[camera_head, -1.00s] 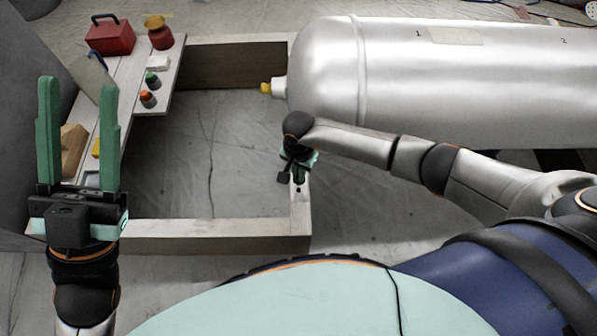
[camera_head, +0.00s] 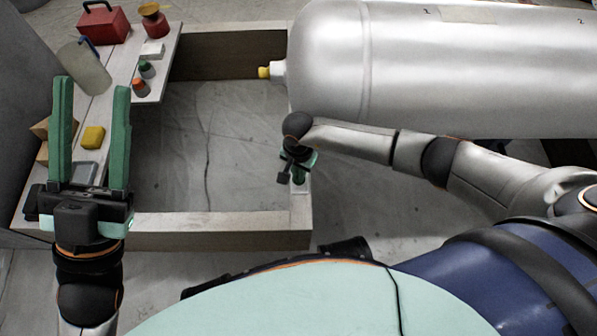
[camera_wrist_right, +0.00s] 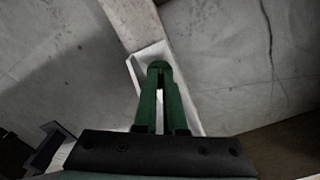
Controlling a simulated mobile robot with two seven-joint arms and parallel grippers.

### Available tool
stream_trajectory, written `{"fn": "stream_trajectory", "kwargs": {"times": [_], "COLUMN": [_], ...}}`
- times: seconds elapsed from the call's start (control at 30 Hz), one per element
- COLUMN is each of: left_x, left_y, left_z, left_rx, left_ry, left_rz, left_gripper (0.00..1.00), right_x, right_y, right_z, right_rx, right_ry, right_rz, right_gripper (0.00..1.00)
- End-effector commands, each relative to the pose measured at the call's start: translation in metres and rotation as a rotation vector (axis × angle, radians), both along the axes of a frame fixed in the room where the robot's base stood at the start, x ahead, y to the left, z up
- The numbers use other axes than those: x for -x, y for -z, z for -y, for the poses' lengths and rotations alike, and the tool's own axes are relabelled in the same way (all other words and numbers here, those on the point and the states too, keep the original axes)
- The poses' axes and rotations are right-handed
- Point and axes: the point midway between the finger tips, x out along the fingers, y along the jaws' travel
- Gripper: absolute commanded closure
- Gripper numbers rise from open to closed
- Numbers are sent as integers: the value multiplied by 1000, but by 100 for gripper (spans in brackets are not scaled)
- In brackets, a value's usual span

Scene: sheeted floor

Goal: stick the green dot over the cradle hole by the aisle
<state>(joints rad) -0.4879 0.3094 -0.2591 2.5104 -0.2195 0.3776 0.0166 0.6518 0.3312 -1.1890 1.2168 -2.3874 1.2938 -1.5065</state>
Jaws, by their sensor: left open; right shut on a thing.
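The wooden cradle frame (camera_head: 205,224) lies on the floor around an open middle. My right gripper (camera_head: 299,172) is over the cradle's right rail, below the tank's nose. In the right wrist view its green fingers (camera_wrist_right: 160,72) are shut, with a small rounded dark-green thing, seemingly the green dot (camera_wrist_right: 158,66), at the tips. Below them is a pale plate (camera_wrist_right: 146,60) on the rail. The fingers hide most of this spot, and I cannot make out the hole or whether the dot touches the plate. My left gripper (camera_head: 92,92) is open and empty over the shelf board.
A large silver tank (camera_head: 450,75) with a yellow-tipped nozzle (camera_head: 264,72) lies at the upper right. The shelf board (camera_head: 120,65) holds a red toolbox (camera_head: 102,24), a yellow block (camera_head: 93,137), small capped jars (camera_head: 147,69) and wood blocks.

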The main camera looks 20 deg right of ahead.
Motion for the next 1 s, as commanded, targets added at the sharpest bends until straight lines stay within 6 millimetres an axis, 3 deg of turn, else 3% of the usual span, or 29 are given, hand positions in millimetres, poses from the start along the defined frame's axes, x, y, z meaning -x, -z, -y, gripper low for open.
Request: {"fn": "stream_trajectory", "kwargs": {"times": [1.0], "left_x": [0], "left_y": [7], "left_z": [0], "left_rx": [3], "left_ry": [2], "left_rz": [4], "left_gripper": [50], "right_x": [0], "right_y": [7], "right_z": [0], "right_rx": [0], "right_ry": [0], "right_rz": [0], "right_gripper": [100]}}
